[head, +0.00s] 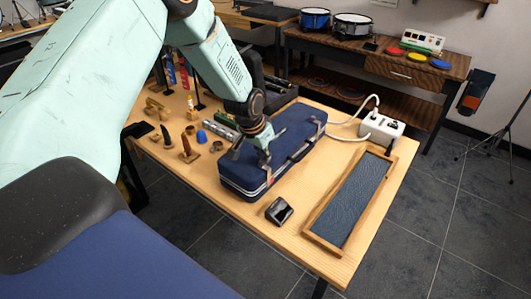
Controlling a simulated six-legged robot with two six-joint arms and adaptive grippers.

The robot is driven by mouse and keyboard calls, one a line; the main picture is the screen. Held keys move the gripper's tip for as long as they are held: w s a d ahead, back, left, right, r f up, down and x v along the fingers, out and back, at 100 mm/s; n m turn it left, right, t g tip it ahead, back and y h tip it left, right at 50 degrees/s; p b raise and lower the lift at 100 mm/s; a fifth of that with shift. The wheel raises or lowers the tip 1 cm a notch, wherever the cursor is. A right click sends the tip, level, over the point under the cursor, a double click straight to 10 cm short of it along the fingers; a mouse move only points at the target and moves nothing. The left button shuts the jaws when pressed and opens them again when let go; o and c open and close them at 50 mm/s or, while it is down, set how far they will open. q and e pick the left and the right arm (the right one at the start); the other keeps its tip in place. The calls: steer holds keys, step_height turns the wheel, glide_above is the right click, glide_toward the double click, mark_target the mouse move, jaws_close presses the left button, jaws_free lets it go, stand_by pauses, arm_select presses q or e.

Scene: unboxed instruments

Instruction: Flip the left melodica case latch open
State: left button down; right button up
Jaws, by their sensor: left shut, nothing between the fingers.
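The melodica case (295,126) is a dark blue, closed case with a pale trim band, lying on the wooden table. Its front long side faces right and toward me. The left latch (269,177) is a small light piece on that side near the front corner; its exact position is too small to tell. My left gripper (266,158) reaches down over the front end of the case, shut and empty, with its tips close to the latch. I cannot tell whether they touch it. My right gripper is not in view.
A black box-like object (279,211) lies close to the case's front corner. A wooden tray (316,238) with a dark textured inside lies to the right.

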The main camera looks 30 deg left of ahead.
arm_select(q)
steer(key=shift+s, duration=0.4)
steer(key=shift+f, duration=0.1)
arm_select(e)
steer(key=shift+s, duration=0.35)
arm_select(q)
steer(key=shift+w, duration=0.1)
